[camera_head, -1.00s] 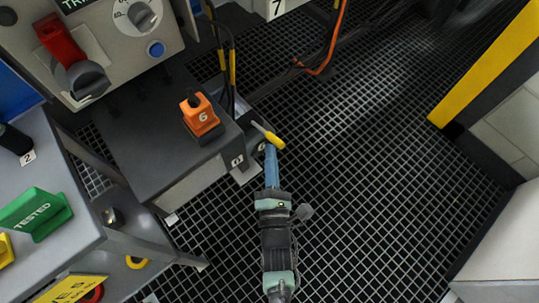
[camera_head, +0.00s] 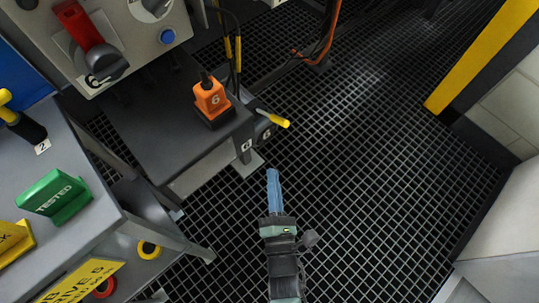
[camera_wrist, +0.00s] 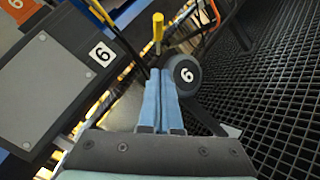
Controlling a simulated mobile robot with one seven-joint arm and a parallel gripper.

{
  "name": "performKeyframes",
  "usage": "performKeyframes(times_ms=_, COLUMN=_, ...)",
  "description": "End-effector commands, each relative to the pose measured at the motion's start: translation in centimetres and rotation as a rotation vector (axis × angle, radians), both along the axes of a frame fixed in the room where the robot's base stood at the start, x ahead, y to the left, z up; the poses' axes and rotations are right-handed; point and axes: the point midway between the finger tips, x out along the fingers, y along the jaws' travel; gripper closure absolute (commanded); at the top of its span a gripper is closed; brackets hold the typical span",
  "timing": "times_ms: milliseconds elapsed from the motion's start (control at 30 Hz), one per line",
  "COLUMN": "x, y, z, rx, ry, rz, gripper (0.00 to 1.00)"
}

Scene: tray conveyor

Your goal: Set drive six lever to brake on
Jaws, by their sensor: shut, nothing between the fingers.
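The drive six lever (camera_head: 274,119) has a yellow grip and sticks out to the right beside the dark drive housing. In the wrist view its yellow grip (camera_wrist: 158,28) stands up beyond my fingertips, next to a round dark end marked 6 (camera_wrist: 186,75). My gripper (camera_head: 272,172) has its blue fingers shut with nothing between them. In the head view it is below the lever and apart from it.
An orange block marked 6 (camera_head: 210,98) sits on the dark housing (camera_head: 165,130). A grey bench with a green TESTED block (camera_head: 54,197) stands at left. A panel with a red-handled switch (camera_head: 82,30) is behind. The grating floor (camera_head: 370,170) at right is clear.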

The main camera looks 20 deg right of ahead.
Motion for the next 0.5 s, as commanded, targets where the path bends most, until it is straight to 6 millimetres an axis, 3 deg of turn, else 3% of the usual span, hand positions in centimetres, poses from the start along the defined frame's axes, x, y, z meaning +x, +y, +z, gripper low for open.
performKeyframes(times_ms=200, x=-3.0, y=0.9, z=-0.2, rx=-0.001, ry=0.002, rz=0.000, gripper=1.00)
performKeyframes(times_ms=500, x=-3.6, y=1.1, z=-0.3, rx=-0.001, ry=-0.001, rz=0.000, gripper=1.00)
